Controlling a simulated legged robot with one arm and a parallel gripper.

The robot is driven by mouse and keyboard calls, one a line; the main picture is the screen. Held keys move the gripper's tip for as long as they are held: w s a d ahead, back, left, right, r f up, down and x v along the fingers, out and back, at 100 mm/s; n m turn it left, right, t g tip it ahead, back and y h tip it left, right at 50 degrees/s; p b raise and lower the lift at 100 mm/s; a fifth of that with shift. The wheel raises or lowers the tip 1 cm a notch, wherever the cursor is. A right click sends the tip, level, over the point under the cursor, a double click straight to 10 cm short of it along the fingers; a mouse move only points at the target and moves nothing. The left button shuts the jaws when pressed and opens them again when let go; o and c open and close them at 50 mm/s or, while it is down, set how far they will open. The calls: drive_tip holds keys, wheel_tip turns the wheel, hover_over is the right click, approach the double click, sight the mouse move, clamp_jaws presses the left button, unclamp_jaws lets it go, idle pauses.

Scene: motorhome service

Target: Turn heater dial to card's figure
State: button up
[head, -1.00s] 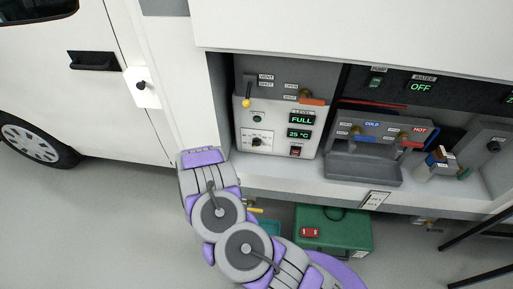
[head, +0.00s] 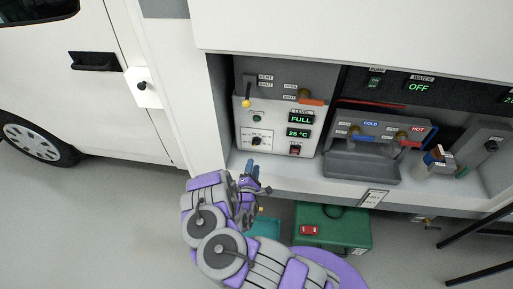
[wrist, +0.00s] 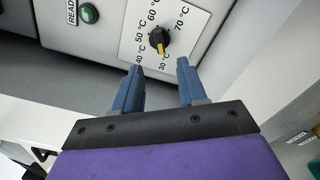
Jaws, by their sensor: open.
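The heater dial (head: 256,141) is a small black knob on the white heater panel (head: 276,119). In the wrist view the dial (wrist: 160,41) has a yellow pointer aimed at about the 30 °C mark; marks from 30 to 70 °C surround it. My gripper (head: 257,176) is in front of and below the panel. In the wrist view my gripper (wrist: 159,67) is open and empty, its blue fingers pointing at the dial but apart from it. A white card (head: 374,199) hangs at the counter edge; its print is too small to read.
The panel displays read FULL and 25 °C. A yellow-tipped lever (head: 246,103) and a red switch (head: 295,150) are near the dial. A grey sink unit (head: 362,167) stands to the right. A green case (head: 345,229) sits below the counter.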

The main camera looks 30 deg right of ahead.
sight(256, 142)
drive_tip(key=b+x, duration=0.2)
drive_tip(key=x, duration=0.9)
drive_tip(key=shift+w+a, duration=0.1)
clamp_jaws()
